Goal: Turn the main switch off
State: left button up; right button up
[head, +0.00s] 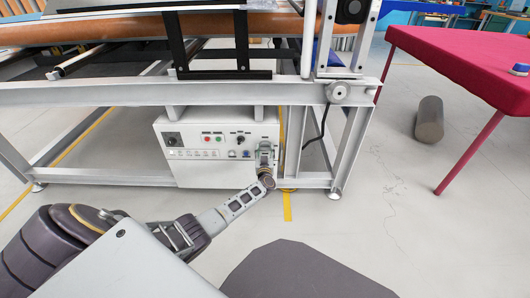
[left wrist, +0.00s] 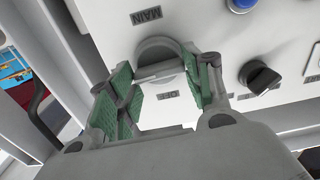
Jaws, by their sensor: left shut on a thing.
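The white control box (head: 205,172) stands under the machine frame in the head view. My left gripper (head: 265,155) is at the right end of its front panel. In the left wrist view, the main switch (left wrist: 158,47) is a grey rounded piece below the label MAIN, which appears upside down. An OFF label (left wrist: 167,95) shows close by on the panel. The green-padded fingers of my left gripper (left wrist: 165,85) are on both sides of the switch handle and are shut on it. The fingers hide part of the switch. My right gripper is not in view.
A black knob (left wrist: 260,77) and a blue button (left wrist: 241,4) sit beside the switch on the panel. A frame leg (head: 293,140) stands just right of the box. A red-covered table (head: 460,60) and a grey cylinder (head: 429,119) are at the right. The floor between is clear.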

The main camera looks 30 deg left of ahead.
pick_arm(q)
jog(key=shift+n, duration=0.4)
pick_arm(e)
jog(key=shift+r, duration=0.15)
pick_arm(q)
jog(key=shift+f+n+p, duration=0.1)
jog(key=shift+n+p, duration=0.3)
jog(key=shift+n, duration=0.6)
jog(key=n, duration=0.4)
jog(key=shift+s+f+n+b, duration=0.1)
jog(key=shift+n+b, duration=0.2)
jog(key=shift+b, duration=0.05)
jog(key=n+b, duration=0.2)
jog(key=n, duration=0.3)
jog(key=n+b, duration=0.1)
jog(key=n, duration=0.4)
jog(key=shift+a+f+b, duration=0.15)
jog(key=shift+a+b, duration=0.05)
jog(key=shift+b, duration=0.15)
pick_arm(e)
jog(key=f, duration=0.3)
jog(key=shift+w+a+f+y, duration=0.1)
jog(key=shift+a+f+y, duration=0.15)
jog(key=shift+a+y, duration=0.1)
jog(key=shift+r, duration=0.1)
pick_arm(q)
jog(key=o, duration=1)
